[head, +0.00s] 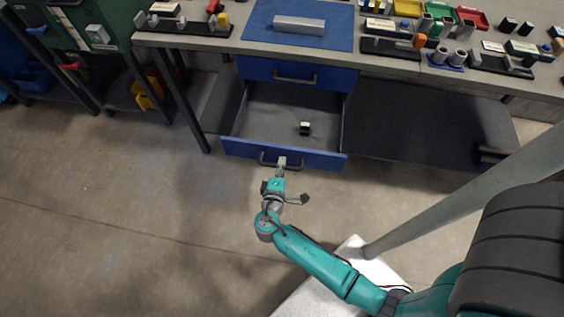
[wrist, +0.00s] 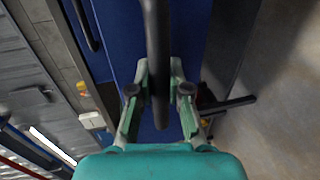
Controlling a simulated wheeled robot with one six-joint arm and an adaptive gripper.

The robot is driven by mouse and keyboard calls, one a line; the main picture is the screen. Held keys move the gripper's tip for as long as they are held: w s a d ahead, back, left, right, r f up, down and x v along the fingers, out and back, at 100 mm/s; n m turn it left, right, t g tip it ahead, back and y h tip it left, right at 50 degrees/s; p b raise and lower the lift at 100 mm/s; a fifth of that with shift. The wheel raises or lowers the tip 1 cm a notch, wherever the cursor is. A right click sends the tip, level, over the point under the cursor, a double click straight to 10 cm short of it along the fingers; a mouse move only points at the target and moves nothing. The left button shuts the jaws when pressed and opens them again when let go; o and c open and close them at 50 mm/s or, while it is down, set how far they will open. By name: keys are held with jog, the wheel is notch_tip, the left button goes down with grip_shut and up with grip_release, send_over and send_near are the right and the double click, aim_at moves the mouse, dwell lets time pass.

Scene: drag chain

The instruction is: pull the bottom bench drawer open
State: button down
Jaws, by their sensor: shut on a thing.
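The bottom bench drawer (head: 247,149) is a blue-fronted drawer under the workbench, and it stands well out from the bench. Its grey inside shows from above, with one small black and white object (head: 305,128) on its floor. My gripper (head: 282,163) is at the middle of the drawer front, shut on the dark bar handle (head: 266,160). In the wrist view the handle (wrist: 157,60) runs between the two fingers of my gripper (wrist: 160,100), with the blue drawer front behind it. The fingertips are partly hidden by the handle.
The upper blue drawer (head: 255,70) is shut above. The workbench top (head: 230,42) carries a blue mat (head: 262,35) with a grey block (head: 299,25), and several trays of parts. A green cabinet (head: 75,25) stands at the left. The floor (head: 130,220) before the drawer at left is clear.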

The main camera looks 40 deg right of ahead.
jog(key=c, duration=1.1)
grip_release()
jog(key=shift+a, duration=0.1)
jog(key=v, duration=1.2)
jog(key=shift+f, duration=0.15)
